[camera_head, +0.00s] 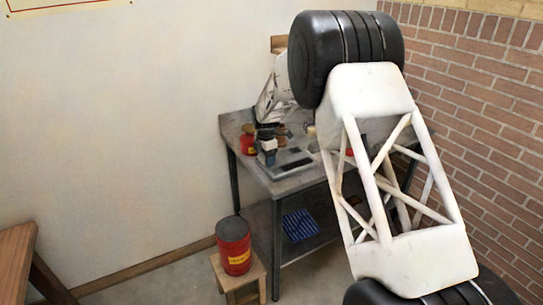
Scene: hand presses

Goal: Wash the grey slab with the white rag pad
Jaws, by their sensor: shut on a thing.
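My gripper (267,146) is small and far off, low over the left part of the metal table. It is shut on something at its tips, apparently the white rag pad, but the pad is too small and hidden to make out. The grey slab (296,163) lies flat on the table just right of my gripper, with a darker rectangle on its top. I cannot tell whether the held thing touches the slab.
The table (243,153) stands in the corner by a brick wall (490,80). A red tin (248,140) stands left of my gripper. Several small items stand behind. A blue item (300,224) lies on the lower shelf. A red can (234,246) stands on a stool (240,276).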

